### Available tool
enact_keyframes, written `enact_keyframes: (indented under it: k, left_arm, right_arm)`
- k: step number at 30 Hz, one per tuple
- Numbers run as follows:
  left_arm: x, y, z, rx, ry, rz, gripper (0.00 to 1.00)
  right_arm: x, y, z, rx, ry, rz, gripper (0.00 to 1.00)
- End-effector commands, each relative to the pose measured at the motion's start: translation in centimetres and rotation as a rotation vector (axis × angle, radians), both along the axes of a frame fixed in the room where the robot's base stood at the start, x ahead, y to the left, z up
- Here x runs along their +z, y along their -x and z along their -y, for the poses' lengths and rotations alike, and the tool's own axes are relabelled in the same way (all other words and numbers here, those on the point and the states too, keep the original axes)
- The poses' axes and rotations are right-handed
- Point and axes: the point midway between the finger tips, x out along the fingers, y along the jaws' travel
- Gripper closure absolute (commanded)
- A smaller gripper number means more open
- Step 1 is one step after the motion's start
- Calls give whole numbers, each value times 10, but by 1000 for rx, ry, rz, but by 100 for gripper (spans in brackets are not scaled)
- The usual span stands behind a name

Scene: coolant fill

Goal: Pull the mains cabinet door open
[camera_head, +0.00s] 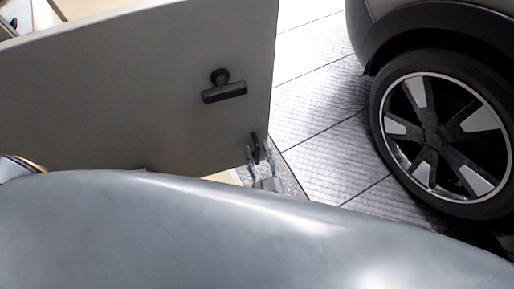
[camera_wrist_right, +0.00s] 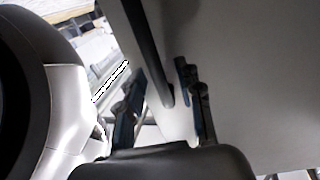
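The mains cabinet door (camera_head: 130,100) is a large beige-grey panel in the left half of the head view. A black T-shaped handle (camera_head: 224,90) sits on its face. My right gripper (camera_head: 258,165) is at the door's lower right corner, beside a dark upright part (camera_head: 255,147). In the right wrist view, my right gripper (camera_wrist_right: 165,100) has its two fingers apart. A dark bar (camera_wrist_right: 150,50) on the door (camera_wrist_right: 260,60) reaches between them, with gaps showing on both sides. My grey arm hides the lower head view. My left gripper is not in view.
A car with a dark tyre and spoked wheel (camera_head: 440,135) stands at the right. Light tiled floor (camera_head: 320,110) is clear between the door's edge and the car. Partly seen items lie beyond the door's top edge at the upper left.

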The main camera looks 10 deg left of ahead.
Motion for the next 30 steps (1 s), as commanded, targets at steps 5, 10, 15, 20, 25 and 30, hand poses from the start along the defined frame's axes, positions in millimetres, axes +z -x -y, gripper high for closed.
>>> enact_keyframes:
  k: [5,10,15,20,25,30]
  left_arm:
    - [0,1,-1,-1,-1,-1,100]
    - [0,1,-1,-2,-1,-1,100]
    - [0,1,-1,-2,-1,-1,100]
    - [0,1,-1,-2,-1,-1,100]
    - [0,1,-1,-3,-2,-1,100]
    - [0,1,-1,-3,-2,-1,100]
  right_arm:
    - [-1,33,17,1,2,-4,64]
    - [-1,65,33,2,1,-3,64]
    - [-1,88,44,2,1,-2,64]
    - [0,96,49,1,-1,0,64]
    - [1,97,49,1,-1,0,64]
    - [0,97,49,1,-1,0,64]
